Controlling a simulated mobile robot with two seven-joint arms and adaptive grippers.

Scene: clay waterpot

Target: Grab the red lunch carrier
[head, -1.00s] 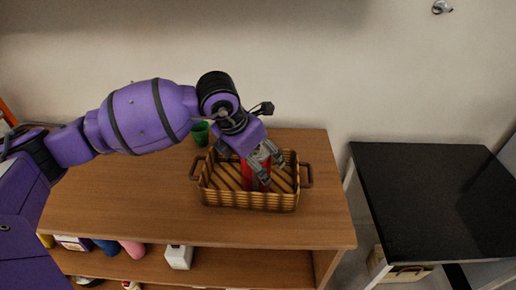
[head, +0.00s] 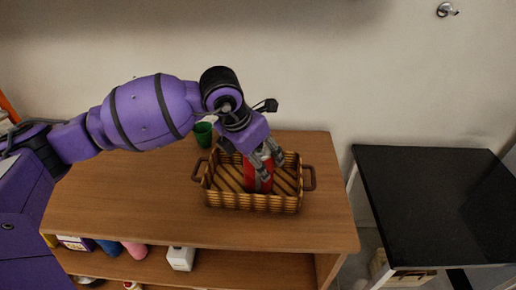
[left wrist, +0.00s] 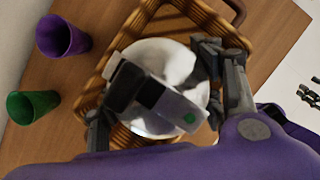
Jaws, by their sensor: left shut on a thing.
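The red lunch carrier (head: 249,181) stands inside a brown wicker basket (head: 254,202) on the wooden cabinet. In the left wrist view its round, pale, shiny top (left wrist: 180,62) shows from above, with a black and silver handle piece across it. My left gripper (head: 266,172) reaches down into the basket from above and is shut on the carrier. In the left wrist view its fingers (left wrist: 165,108) are on opposite sides of the top. The gripper hides part of the carrier's red body.
A green cup (head: 203,134) stands behind the basket, and a purple cup (left wrist: 62,36) shows near it in the left wrist view. Several items sit on the lower shelf. A black-topped counter (head: 430,205) is at right. The cabinet top left of the basket is clear.

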